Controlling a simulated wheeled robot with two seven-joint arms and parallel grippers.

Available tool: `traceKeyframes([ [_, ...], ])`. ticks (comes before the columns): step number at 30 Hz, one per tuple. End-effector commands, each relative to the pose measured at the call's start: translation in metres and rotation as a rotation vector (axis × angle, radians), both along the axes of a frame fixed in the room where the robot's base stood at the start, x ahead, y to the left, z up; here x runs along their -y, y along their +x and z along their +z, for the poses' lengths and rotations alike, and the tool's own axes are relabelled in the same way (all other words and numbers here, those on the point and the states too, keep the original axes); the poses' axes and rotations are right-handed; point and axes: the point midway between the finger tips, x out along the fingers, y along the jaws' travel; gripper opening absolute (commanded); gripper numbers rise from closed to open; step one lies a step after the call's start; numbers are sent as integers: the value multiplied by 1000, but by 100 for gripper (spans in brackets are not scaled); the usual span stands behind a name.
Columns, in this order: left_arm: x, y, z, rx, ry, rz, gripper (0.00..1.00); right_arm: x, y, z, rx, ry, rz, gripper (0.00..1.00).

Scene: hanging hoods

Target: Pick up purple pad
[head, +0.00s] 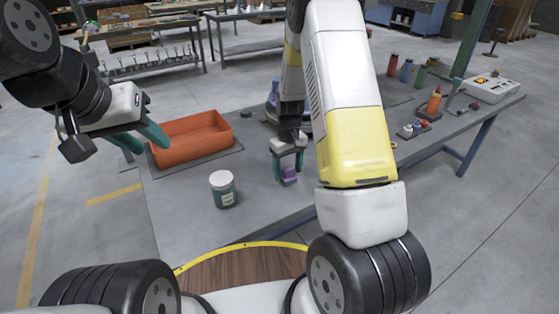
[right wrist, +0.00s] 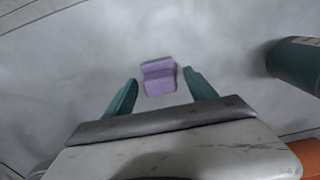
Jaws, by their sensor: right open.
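The purple pad (head: 289,176) is on the grey table, near its front edge. My right gripper (head: 287,162) is above it, pointing down, with its teal fingers apart. In the right wrist view the pad (right wrist: 159,78) shows in the gap at the open fingertips (right wrist: 161,75), with space on both sides. I cannot tell whether the fingertips reach down to its level. My left gripper (head: 142,141) is open and empty, near the left end of the orange bin.
The orange bin (head: 191,151) stands at the table's back left. A white and teal jar (head: 223,196) stands left of the pad; its side shows in the right wrist view (right wrist: 298,67). Bottles (head: 407,71) and a control box (head: 490,88) stand at the right. Table between jar and pad is clear.

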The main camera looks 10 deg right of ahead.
Motion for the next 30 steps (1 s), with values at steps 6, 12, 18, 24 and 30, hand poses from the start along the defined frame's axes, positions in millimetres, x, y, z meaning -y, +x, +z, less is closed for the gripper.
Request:
traceKeyframes([
  [6,0,0,0,0,0,0,36,0,0,0,0,0,0,38],
  [12,0,0,0,0,0,0,36,0,0,0,0,0,0,0],
  [18,0,0,0,0,0,0,36,0,0,1,1,0,0,0],
  [24,0,0,0,0,0,0,36,0,1,8,3,1,0,0],
  [30,0,0,0,0,0,0,36,0,1,32,5,2,0,0],
])
